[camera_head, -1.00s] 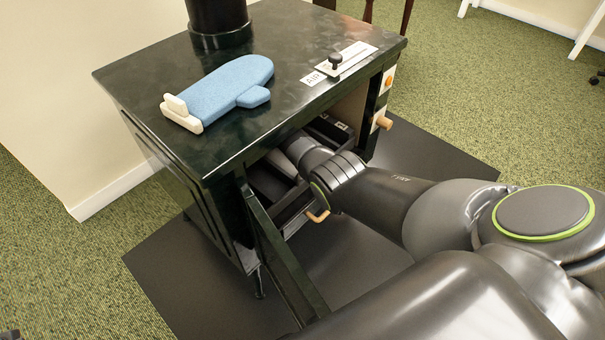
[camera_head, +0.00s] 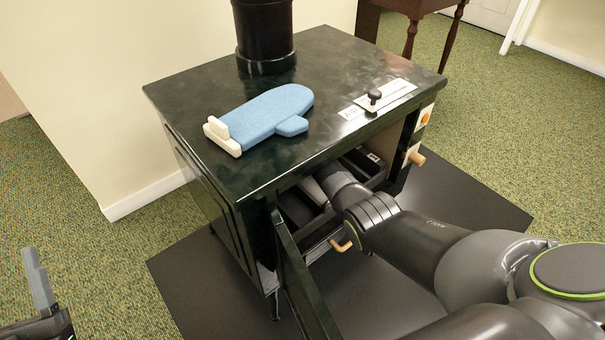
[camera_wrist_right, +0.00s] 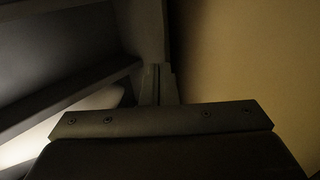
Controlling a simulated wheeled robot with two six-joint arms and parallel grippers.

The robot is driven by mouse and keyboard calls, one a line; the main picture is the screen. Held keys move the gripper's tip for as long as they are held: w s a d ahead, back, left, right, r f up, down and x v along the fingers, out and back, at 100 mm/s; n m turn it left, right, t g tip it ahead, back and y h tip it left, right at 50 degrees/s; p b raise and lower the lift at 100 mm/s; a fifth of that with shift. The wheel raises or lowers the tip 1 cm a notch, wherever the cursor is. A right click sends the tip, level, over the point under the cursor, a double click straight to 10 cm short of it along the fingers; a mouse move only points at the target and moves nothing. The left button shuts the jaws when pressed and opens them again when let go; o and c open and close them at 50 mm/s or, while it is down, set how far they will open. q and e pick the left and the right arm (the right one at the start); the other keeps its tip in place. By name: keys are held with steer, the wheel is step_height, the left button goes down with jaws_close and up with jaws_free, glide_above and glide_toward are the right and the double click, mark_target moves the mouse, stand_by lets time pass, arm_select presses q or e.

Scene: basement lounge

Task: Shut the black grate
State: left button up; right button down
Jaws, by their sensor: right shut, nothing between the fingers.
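A dark stove (camera_head: 222,172) stands with its front door (camera_head: 301,277) swung open toward me. Inside the opening, a black framework with dark bars (camera_head: 302,211) shows, perhaps the grate; my right arm covers much of it. My right arm reaches into the opening, and its gripper is hidden in the head view. In the right wrist view, the right gripper (camera_wrist_right: 158,72) is shut and empty, between dark slanted bars on the left and a tan inner wall on the right. Contact cannot be told. My left gripper (camera_head: 38,285) shows partly at the lower left edge, away from the stove.
A blue mitt-shaped thing (camera_head: 262,118) with a white cuff lies on the stove top. A black-knobbed slider plate (camera_head: 385,97) sits near its right edge, and a stovepipe (camera_head: 264,40) rises behind. A wooden handle (camera_head: 341,246) sticks out low in front. A dark floor mat (camera_head: 200,275) lies beneath.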

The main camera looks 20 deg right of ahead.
arm_select(q)
step_height(320, 180, down, 17)
steer(key=w+a+n+g+y+p, duration=0.1)
steer(key=a+n+g+p, duration=0.15)
steer(key=g, duration=0.85)
steer(key=s+d+f+g+h+p, duration=0.2)
steer(key=s+d+f+g+p, duration=0.1)
steer(key=s+f+g, duration=0.7)
steer(key=shift+s+d+f+n+g, duration=0.35)
steer(key=shift+s+d+f, duration=0.25)
steer(key=shift+s+f, duration=0.45)
arm_select(e)
steer(key=s+d, duration=0.4)
steer(key=s, duration=0.7)
steer(key=shift+r, duration=0.25)
arm_select(q)
steer(key=shift+s+r, duration=0.15)
arm_select(e)
steer(key=shift+s, duration=0.15)
